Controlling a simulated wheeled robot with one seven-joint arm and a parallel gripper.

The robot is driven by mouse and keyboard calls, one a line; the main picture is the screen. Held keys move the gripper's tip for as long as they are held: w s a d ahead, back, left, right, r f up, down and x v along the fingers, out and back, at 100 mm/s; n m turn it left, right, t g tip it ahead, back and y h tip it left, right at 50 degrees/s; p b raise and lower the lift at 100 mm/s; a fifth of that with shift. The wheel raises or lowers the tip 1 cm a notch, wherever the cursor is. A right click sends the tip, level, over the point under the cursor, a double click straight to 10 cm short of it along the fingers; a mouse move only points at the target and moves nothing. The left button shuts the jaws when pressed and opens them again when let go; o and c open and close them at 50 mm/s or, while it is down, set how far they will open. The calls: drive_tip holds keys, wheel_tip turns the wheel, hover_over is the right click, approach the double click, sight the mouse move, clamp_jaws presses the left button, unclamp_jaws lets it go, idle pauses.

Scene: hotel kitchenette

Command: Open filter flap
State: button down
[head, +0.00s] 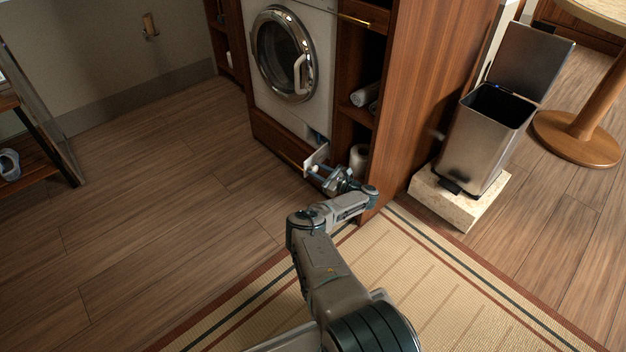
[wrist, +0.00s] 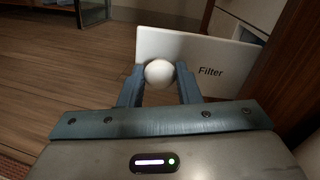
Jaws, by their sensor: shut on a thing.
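The filter flap (wrist: 205,62) is a white panel lettered "Filter". In the wrist view it stands swung out from the machine front, with a round white knob (wrist: 159,72) on its face. My gripper (wrist: 160,80) is shut on that knob, one blue finger on each side. In the head view the flap (head: 316,158) juts out at the lower right of the white washing machine (head: 318,75), and my gripper (head: 322,172) is at it. The opening behind the flap is mostly hidden.
A wooden drawer front (head: 280,143) lies below the machine. Open shelves with rolled towels (head: 365,95) and a wooden cabinet side (head: 425,90) stand to the right. A steel bin (head: 485,135) with its lid up stands on a stone block. The floor to the left is clear.

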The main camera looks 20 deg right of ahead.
drive_tip(key=shift+y, duration=0.3)
drive_tip(key=c, duration=1.1)
unclamp_jaws()
drive_tip(key=shift+o, duration=0.2)
